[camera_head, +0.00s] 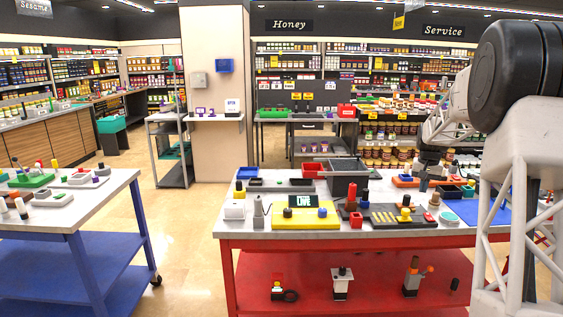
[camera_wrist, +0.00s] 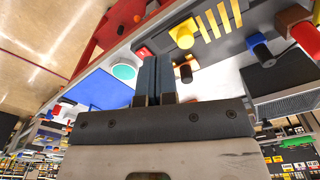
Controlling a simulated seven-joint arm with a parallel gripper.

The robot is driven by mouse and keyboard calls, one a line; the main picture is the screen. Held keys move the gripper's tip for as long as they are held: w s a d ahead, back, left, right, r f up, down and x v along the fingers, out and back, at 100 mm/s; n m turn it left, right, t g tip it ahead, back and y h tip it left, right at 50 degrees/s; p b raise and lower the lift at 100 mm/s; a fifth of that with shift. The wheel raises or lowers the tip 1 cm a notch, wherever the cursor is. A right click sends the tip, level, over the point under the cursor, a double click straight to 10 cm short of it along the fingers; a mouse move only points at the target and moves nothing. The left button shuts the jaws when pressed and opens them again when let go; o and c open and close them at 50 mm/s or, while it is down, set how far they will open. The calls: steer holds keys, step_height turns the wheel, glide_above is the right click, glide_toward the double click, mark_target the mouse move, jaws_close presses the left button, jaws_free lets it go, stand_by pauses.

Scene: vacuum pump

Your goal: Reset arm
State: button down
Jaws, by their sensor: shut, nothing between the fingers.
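My arm comes in from the right of the head view, and my gripper (camera_head: 425,180) hangs over the back right part of the red-framed table (camera_head: 330,238). In the wrist view my gripper (camera_wrist: 155,78) has its two dark blue-grey fingers side by side, touching and empty. Near the fingers in the wrist view are a blue mat (camera_wrist: 97,92), a round teal disc (camera_wrist: 124,72) and a small brown-and-black part (camera_wrist: 184,68). I cannot tell whether the fingertips touch anything.
A dark grey bin (camera_head: 346,184) stands at the table's back. A yellow base (camera_head: 305,217) with a screen and a dark panel with yellow strips (camera_head: 398,217) are in front. A blue-framed table (camera_head: 75,225) stands left, with open floor between the tables.

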steer(key=s+a+r+n+t, duration=0.1)
steer(key=s+a+r, duration=0.4)
steer(key=s+a, duration=0.65)
steer(key=s+a+r+n, duration=0.1)
steer(key=s+a+r, duration=0.4)
steer(key=s+a, duration=0.7)
steer(key=s+a+f+n, duration=0.1)
steer(key=s+a+f, duration=0.2)
steer(key=s, duration=1.3)
steer(key=s+a+f+n+t, duration=0.1)
steer(key=s+a+f, duration=0.3)
steer(key=s, duration=1.3)
steer(key=shift+s+a+f+n, duration=0.3)
steer(key=shift+a+n, duration=0.1)
steer(key=shift+a, duration=0.05)
